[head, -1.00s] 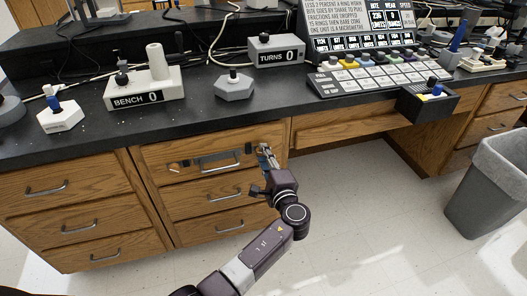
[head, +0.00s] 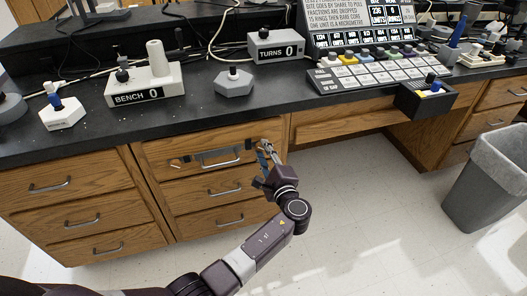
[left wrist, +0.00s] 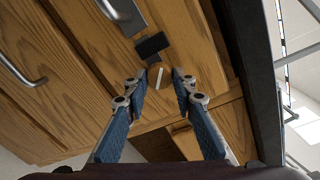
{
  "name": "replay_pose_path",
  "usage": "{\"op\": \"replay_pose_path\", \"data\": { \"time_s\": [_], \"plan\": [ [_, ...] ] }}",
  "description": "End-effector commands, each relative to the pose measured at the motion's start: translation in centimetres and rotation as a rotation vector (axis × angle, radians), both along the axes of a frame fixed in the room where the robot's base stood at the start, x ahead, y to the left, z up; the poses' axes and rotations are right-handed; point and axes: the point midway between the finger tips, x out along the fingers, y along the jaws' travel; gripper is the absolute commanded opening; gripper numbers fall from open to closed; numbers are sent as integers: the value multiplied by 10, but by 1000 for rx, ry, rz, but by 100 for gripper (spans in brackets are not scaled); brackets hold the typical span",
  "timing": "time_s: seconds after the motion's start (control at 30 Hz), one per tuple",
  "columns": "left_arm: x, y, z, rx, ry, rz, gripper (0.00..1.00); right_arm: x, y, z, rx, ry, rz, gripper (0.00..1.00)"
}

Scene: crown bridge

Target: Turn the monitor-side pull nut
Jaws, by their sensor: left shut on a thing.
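The top drawer under the counter has a long metal pull (head: 222,158), with a small fitting at each end. My left gripper (head: 267,148) is at the pull's right end, on the monitor side. In the left wrist view, my left gripper's fingertips (left wrist: 159,79) stand either side of a round tan nut (left wrist: 160,88) with a pale line across its face. The gripper is shut on this nut. A dark block (left wrist: 152,46) and the grey end of the pull (left wrist: 122,14) lie just beyond it. In the head view the gripper mostly hides the nut. My right gripper is in neither view.
The black counter (head: 190,118) overhangs the drawers. On it stand a BENCH 0 box (head: 145,90), a TURNS 0 box (head: 276,46), a grey hexagonal knob base (head: 234,83) and a button panel with a monitor (head: 365,75). A grey bin (head: 485,185) stands on the floor at right.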

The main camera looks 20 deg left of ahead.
Motion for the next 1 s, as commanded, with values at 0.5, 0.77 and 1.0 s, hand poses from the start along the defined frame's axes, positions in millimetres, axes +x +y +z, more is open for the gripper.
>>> {"op": "replay_pose_path", "data": {
  "time_s": [0.5, 0.77, 1.0],
  "plan": [
    [-2, -2, -1, -1, 1, -2, 42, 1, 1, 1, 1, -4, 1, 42],
    [-37, -27, 1, -3, 2, -4, 42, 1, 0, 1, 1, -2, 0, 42],
    [-77, -55, 4, -2, 2, -3, 42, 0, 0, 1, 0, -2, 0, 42]
  ]
}}
